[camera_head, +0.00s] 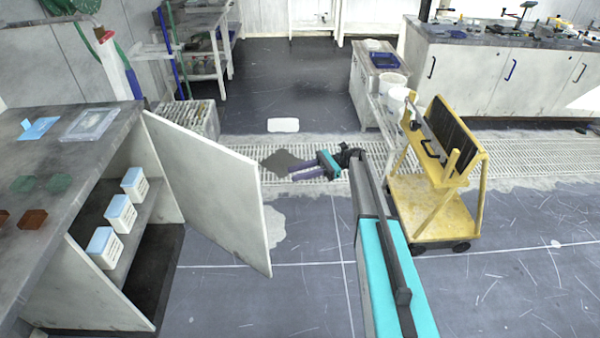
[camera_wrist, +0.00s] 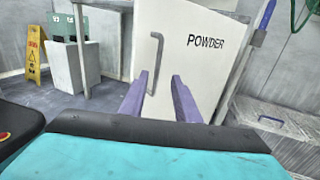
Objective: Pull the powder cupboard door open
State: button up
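The powder cupboard door (camera_head: 205,180) stands swung open from the cupboard at the left. Its outer face, marked POWDER, shows in the wrist view (camera_wrist: 190,50) with a grey bar handle (camera_wrist: 158,50). My gripper (camera_head: 290,172) is to the right of the door, apart from its edge. In the wrist view the two purple fingers of my gripper (camera_wrist: 158,80) are spread and point at the door, with the handle between them in the picture. The fingers are not closed on it. The handle is hidden in the head view.
Inside the open cupboard, white and blue boxes (camera_head: 121,213) stand on a shelf. The grey worktop (camera_head: 60,165) is above. A yellow cart (camera_head: 440,205) stands to the right of my arm. A yellow sign (camera_wrist: 36,55) shows in the wrist view.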

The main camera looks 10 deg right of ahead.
jog(key=shift+a, duration=0.1)
